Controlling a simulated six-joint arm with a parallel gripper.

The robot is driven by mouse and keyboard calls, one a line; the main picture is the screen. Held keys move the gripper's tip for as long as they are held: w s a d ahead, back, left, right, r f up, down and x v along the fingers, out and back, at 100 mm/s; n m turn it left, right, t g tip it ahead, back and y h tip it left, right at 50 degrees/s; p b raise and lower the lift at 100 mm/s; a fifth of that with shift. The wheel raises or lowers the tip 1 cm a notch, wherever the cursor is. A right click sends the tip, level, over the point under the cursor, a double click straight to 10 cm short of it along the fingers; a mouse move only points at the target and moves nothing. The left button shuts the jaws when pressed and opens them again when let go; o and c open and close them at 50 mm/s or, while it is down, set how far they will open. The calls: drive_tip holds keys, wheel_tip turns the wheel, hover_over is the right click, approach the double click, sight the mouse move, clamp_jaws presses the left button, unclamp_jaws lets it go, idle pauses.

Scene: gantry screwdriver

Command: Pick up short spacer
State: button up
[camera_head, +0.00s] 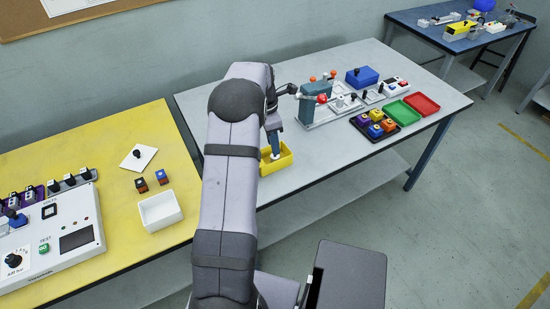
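My gripper (274,154) points down into a yellow tray (284,165) at the front of the grey table, just right of my arm. Its fingertips are at or below the tray's rim. They are too small to tell whether they are apart or closed. I cannot make out a short spacer in this view. My arm and the gripper hide part of the tray's inside.
A fixture with a blue-grey block (314,102) stands right of the gripper. Beyond it are a black tray (390,136) of coloured blocks, a green tray (402,113), a red tray (422,104) and a blue box (362,77). The yellow table (110,140) holds a white tray (160,210).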

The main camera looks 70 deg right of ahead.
sight(275, 159)
drive_tip(key=shift+s+d+f+p, duration=0.1)
drive_tip(key=shift+f+p, duration=0.3)
drive_tip(key=shift+f, duration=1)
drive_tip(key=shift+s+d+f+p, duration=0.1)
drive_tip(key=shift+f+p, duration=0.25)
drive_tip(key=shift+f, duration=1)
drive_tip(key=c, duration=0.7)
